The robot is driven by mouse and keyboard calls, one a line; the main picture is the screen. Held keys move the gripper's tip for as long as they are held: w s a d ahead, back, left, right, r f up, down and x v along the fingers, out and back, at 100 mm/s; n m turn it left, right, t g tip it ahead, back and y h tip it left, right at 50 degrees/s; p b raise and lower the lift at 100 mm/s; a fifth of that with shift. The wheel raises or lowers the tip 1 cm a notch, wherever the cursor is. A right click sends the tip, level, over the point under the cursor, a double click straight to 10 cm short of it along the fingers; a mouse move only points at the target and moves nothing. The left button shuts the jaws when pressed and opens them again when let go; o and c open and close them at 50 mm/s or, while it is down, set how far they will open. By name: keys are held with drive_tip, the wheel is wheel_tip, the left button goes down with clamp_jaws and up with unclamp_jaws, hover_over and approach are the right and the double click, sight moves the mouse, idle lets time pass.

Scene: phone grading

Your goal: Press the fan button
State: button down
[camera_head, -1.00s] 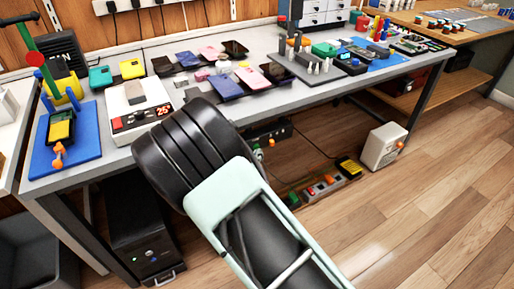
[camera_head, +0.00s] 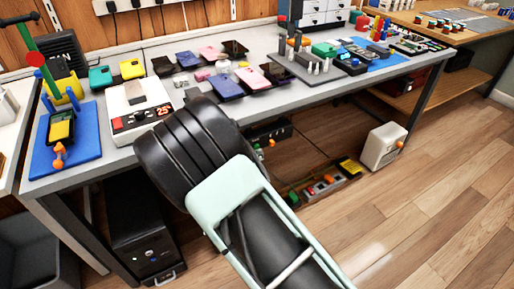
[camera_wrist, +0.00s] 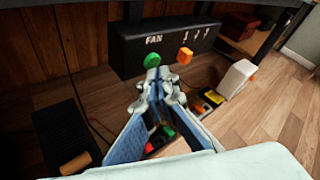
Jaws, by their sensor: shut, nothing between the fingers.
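The black fan control box (camera_wrist: 165,38) hangs under the bench and carries the white label FAN. Its round green fan button (camera_wrist: 152,60) is below that label in the wrist view. My gripper (camera_wrist: 157,80) is shut and empty, its fingertips just below the green button in the picture. I cannot tell whether they touch it. In the head view the box (camera_head: 280,128) is partly visible under the bench edge, with the green button (camera_head: 257,146) beside my arm. My gripper is hidden behind my arm there.
An orange switch (camera_wrist: 185,54) sits to the right of the green button on the same box. A power strip with coloured switches (camera_head: 322,188) lies on the floor below. A white box (camera_head: 384,146) stands at right. The bench top (camera_head: 130,160) is above.

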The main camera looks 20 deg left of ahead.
drive_tip(key=shift+s+d, duration=0.25)
drive_tip(key=s+d, duration=0.4)
drive_tip(key=shift+d+p, duration=0.3)
drive_tip(key=shift+p, duration=0.05)
drive_tip(key=shift+w, duration=0.1)
idle(0.5)
